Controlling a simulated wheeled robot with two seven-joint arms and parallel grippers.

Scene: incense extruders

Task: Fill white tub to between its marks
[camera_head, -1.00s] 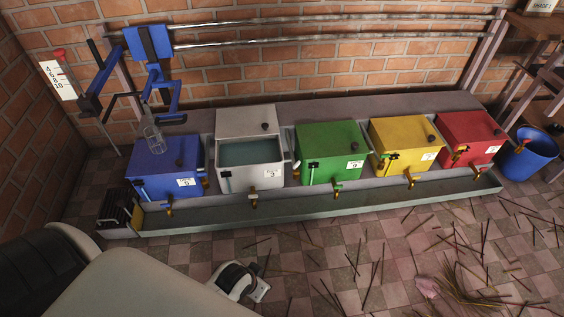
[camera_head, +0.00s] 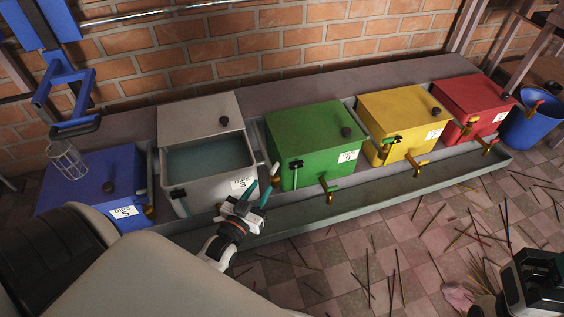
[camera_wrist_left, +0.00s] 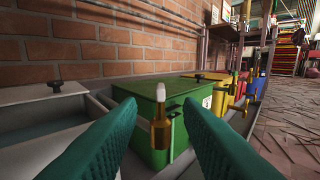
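The white tub (camera_head: 205,186) stands between the blue and green tubs. Its lid (camera_head: 197,121) is back and grey-green liquid (camera_head: 208,156) shows inside, below the rim. A sight tube with a black clip (camera_head: 179,196) is on its front left; its marks are too small to read. My left gripper (camera_head: 264,184) is at the tub's front right corner, its teal fingers apart. In the left wrist view, a brass valve with a white tip (camera_wrist_left: 159,120) stands between the open fingers, which do not visibly touch it. My right gripper (camera_head: 535,283) is partly visible at the lower right edge; its fingers cannot be made out.
Blue (camera_head: 95,185), green (camera_head: 312,140), yellow (camera_head: 405,118) and red (camera_head: 473,103) tubs stand in the row. A trough (camera_head: 345,203) runs along the front. A wire basket (camera_head: 68,158) hangs over the blue tub. Incense sticks litter the floor.

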